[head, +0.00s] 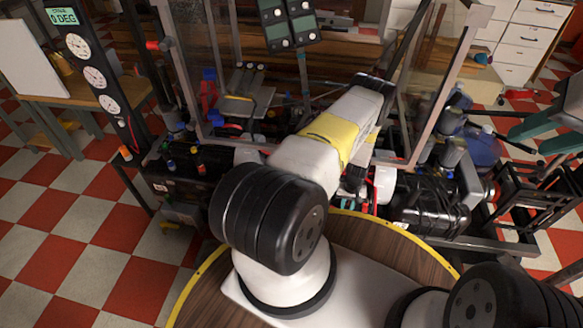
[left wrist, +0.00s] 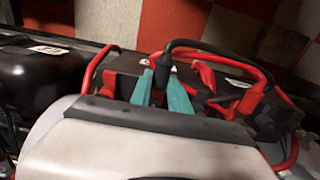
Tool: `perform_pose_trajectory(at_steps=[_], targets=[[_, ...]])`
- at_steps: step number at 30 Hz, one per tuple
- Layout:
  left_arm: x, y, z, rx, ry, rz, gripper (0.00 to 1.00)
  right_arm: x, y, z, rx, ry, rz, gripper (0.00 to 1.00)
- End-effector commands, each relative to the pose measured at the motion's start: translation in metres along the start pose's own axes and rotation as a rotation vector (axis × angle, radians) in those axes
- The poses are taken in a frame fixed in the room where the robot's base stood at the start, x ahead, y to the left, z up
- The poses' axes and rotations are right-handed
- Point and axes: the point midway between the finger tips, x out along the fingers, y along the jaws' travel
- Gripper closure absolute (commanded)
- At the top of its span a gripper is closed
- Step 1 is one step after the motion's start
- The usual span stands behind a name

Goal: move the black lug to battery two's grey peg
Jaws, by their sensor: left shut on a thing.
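My left gripper (left wrist: 160,84) has its teal fingers closed around the black lug (left wrist: 161,66) at the end of a thick black cable (left wrist: 190,44). The lug is over a black battery (left wrist: 125,78) in the left wrist view. The fingers hide the lug's lower end, so I cannot tell whether it touches a peg. I cannot make out battery two's grey peg. In the head view my left arm covers most of this place; a bit of teal finger (head: 347,204) shows below it. My right gripper (head: 527,138) is at the right edge, its teal fingers apart and empty.
Red cables (left wrist: 205,57) arch over the batteries, with a red boot (left wrist: 249,101) right of the lug. A black cylinder (head: 425,203) lies right of my left arm. Clear framed panels (head: 190,70) stand behind. A gauge post (head: 95,75) is at the left.

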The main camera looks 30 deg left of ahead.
Motion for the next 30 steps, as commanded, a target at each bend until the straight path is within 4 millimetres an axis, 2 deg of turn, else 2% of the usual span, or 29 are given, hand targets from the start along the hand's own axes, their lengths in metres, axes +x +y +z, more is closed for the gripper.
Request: perform_pose_trajectory(at_steps=[15,16,19,30], targets=[[0.0,0.0,-0.013,0.0,0.001,0.0,1.0,0.0,0.0,0.0,0.0,0.0,0.0,0.64],[0.0,0.0,-0.013,0.0,0.001,0.0,0.74,0.0,0.0,0.0,0.0,0.0,0.0,0.64],[0.0,0.0,-0.013,0.0,0.0,0.0,0.54,0.0,0.0,0.0,0.0,0.0,0.0,0.64],[-0.004,0.0,-0.014,0.0,0.001,0.0,0.52,0.0,0.0,0.0,0.0,0.0,0.0,0.64]])
